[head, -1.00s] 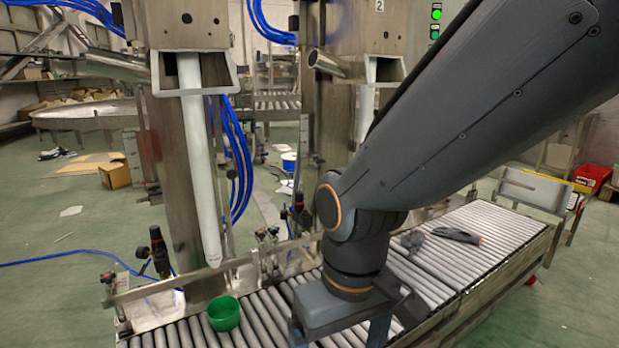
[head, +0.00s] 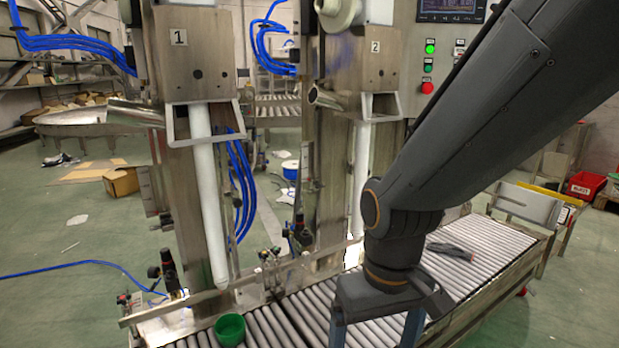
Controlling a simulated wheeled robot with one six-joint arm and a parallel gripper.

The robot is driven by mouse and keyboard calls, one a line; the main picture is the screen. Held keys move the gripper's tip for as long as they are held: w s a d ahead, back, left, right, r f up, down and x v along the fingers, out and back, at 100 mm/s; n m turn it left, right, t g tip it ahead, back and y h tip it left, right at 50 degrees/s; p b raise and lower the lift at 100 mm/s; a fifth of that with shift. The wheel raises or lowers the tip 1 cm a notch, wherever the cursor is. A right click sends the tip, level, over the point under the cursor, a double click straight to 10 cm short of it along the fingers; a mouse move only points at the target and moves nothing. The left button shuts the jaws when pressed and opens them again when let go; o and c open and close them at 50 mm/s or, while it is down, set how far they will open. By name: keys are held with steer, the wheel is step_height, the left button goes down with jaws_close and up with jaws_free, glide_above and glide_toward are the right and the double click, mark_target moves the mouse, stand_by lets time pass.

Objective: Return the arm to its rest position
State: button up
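My arm reaches in from the upper right. My gripper (head: 376,334) hangs over the roller conveyor at the bottom centre, pointing down. Its two blue-grey fingers stand apart with rollers showing between them, and nothing shows held. The fingertips are cut off by the lower edge of the picture.
A green cup (head: 230,329) stands on the conveyor (head: 495,245), left of my gripper. Two steel filling columns with white lances, the left one (head: 207,210) and the right one (head: 361,180), rise behind.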

steer(key=s+d+r+m+p, duration=0.1)
steer(key=d+r+m+p, duration=0.2)
steer(key=d+r+p, duration=0.6)
step_height(320, 180, up, 2)
steer(key=p, duration=0.3)
steer(key=shift+s+d+p, duration=0.15)
steer(key=shift+s+p, duration=0.2)
